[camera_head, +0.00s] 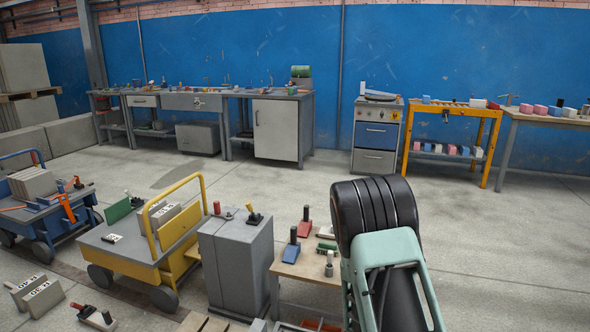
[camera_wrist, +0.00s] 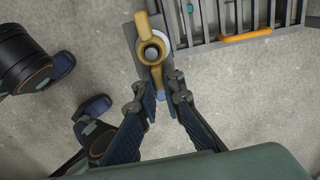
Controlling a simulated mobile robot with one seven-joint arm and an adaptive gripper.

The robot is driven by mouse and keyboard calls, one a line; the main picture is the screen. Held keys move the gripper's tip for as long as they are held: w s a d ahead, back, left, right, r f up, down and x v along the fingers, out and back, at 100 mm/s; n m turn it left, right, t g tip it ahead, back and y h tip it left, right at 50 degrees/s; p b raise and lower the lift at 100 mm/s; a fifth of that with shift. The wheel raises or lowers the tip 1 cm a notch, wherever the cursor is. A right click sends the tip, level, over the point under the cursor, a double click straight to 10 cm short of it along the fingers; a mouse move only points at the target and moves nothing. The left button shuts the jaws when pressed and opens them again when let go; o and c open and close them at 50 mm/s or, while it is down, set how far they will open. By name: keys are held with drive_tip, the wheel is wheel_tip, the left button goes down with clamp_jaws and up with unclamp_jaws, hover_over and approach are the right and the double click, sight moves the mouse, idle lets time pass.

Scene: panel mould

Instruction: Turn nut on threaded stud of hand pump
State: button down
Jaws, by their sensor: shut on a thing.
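In the wrist view, a yellow nut (camera_wrist: 154,74) with two wings sits around an upright stud (camera_wrist: 151,53), seen from above. Under it is a flat grey plate (camera_wrist: 130,36), which appears to belong to the hand pump. My gripper (camera_wrist: 159,84) comes from below in the picture, its two dark fingers on either side of the nut's lower wing. It is shut on that wing; the exact contact is hard to see. In the head view, my gripper, the nut and the stud do not show.
A grey metal rack (camera_wrist: 215,20) with an orange bar (camera_wrist: 243,36) lies close to the right of the nut. In the head view, a grey cabinet (camera_head: 238,262), a small wooden table (camera_head: 292,268) with tools and a yellow cart (camera_head: 125,247) stand left of my arm. The floor at right is clear.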

drive_tip(key=m, duration=0.3)
drive_tip(key=shift+s+a+p, duration=0.2)
drive_tip(key=shift+s+p, duration=0.15)
drive_tip(key=shift+s, duration=0.05)
drive_tip(key=shift+s+a+r+m+p, duration=0.2)
drive_tip(key=shift+m+p, duration=0.25)
drive_tip(key=shift+m, duration=0.45)
drive_tip(key=shift+s+a+f+m, duration=0.15)
drive_tip(key=shift+s+f+m, duration=0.05)
drive_tip(key=shift+m, duration=0.6)
drive_tip(key=shift+s+a+r+m+p, duration=0.15)
drive_tip(key=shift+m+p, duration=0.1)
drive_tip(key=shift+m, duration=0.25)
drive_tip(key=shift+s+a+f+m+p, duration=0.15)
drive_tip(key=shift+m+p, duration=0.1)
drive_tip(key=shift+m, duration=0.25)
drive_tip(key=shift+a+m, duration=0.15)
drive_tip(key=shift+m, duration=0.55)
